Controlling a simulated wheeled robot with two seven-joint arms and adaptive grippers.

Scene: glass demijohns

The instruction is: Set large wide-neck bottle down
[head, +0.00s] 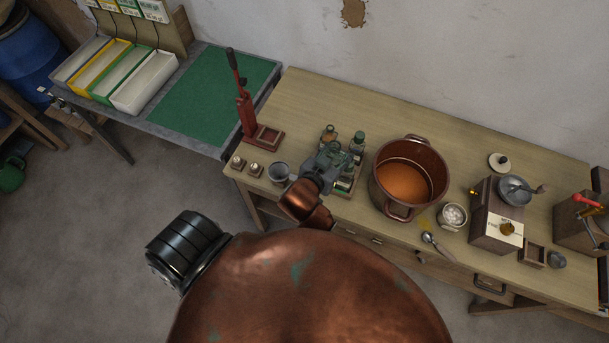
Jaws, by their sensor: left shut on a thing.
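My left gripper (328,163) is over the left half of the wooden bench, shut on a bottle that I take to be the large wide-neck bottle. The gripper and wrist hide most of it, so its base and any contact below cannot be told. Two small bottles with dark green tops, one at the back left (328,134) and one at the back right (358,142), stand just behind the gripper. A small rack or tray (346,190) shows partly beneath and beside the gripper. My right gripper is not in view.
A copper pot (411,178) of orange liquid stands close right of the gripper. The bench's back left is clear.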

